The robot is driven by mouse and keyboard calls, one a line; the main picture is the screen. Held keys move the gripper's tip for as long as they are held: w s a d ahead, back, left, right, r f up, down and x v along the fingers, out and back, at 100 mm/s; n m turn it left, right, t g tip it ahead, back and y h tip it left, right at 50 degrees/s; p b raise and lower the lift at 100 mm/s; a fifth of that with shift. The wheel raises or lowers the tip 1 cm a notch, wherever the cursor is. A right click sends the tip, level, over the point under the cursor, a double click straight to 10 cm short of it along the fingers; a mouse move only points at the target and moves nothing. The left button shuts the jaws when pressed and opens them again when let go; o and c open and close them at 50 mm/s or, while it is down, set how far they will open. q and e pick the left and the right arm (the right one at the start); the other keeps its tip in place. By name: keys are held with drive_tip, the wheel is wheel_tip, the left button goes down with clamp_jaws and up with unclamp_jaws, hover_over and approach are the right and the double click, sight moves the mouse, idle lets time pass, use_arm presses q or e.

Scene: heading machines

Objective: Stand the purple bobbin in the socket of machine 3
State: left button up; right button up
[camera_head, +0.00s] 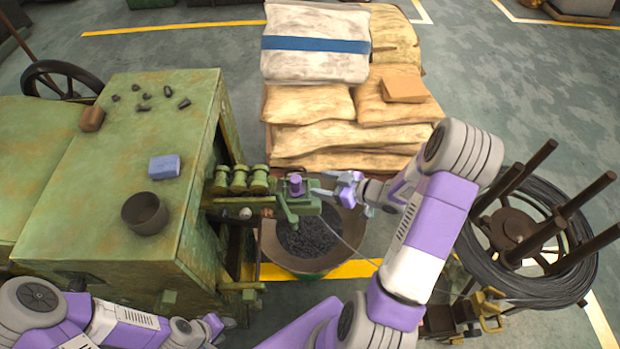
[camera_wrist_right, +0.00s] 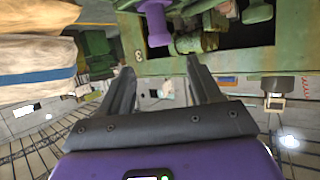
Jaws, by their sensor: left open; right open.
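The purple bobbin (camera_head: 296,184) stands upright on the green bracket (camera_head: 302,207) at the right side of the machine. It also shows in the right wrist view (camera_wrist_right: 157,24), at the top, beyond my fingertips, against the green machine body (camera_wrist_right: 240,62). A mark like a 3 is on that body beside it. Its lower end and the socket are not clearly visible. My right gripper (camera_head: 333,192) is open and empty, just right of the bobbin and apart from it; its open fingers show in the wrist view (camera_wrist_right: 160,65). My left gripper (camera_head: 213,325) is low at the machine's near side, open.
A drum of dark pieces (camera_head: 308,240) stands below the bracket. Stacked sacks (camera_head: 330,140) lie behind. A wire coil on a spiked stand (camera_head: 520,240) is at right. A blue block (camera_head: 164,167) and brown cup (camera_head: 145,212) sit on the machine top.

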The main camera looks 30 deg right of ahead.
drive_tip(key=shift+v, duration=1.75)
drive_tip(key=shift+f, duration=0.1)
